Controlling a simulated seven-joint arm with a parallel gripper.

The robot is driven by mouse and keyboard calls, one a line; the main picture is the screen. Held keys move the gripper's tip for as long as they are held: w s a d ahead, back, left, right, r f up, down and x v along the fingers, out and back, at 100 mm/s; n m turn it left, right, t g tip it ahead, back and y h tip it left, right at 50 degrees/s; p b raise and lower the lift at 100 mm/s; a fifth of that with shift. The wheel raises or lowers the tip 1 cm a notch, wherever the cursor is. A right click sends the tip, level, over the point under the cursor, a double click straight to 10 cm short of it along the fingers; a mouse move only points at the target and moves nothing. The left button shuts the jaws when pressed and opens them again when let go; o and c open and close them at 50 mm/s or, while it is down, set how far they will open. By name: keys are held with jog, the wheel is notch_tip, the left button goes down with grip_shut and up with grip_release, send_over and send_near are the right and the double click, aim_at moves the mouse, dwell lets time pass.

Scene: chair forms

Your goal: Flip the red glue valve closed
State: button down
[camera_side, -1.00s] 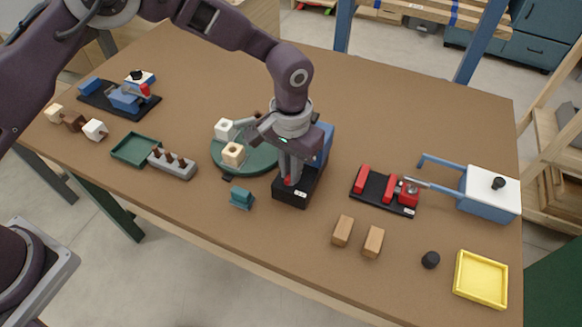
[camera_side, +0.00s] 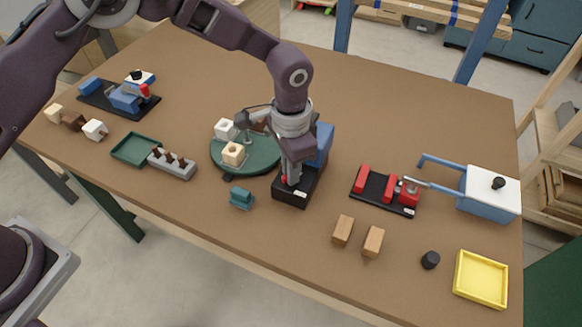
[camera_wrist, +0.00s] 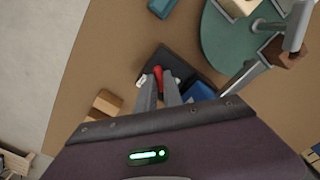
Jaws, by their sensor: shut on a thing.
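The red glue valve (camera_wrist: 158,77) is a small red lever on a black base (camera_side: 291,196) with a blue upright block (camera_side: 321,144) behind it. My gripper (camera_wrist: 160,84) points down over the base, with its two grey fingers shut on the red lever. In the side view my gripper (camera_side: 289,182) hides most of the lever, and only a bit of red valve (camera_side: 284,180) shows at its left. The lever's exact angle cannot be told.
A green turntable (camera_side: 262,160) with white and cream blocks stands close on the left. A small teal piece (camera_side: 241,198) lies in front of it. Two wooden blocks (camera_side: 342,230) and a black fixture with red clamps (camera_side: 388,191) are to the right. The table front is mostly clear.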

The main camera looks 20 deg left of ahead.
jog(key=m, duration=0.5)
jog(key=shift+m, duration=2.4)
jog(key=c, duration=1.5)
grip_release()
jog(key=shift+r, duration=0.1)
notch_tip(320, 180, up, 7)
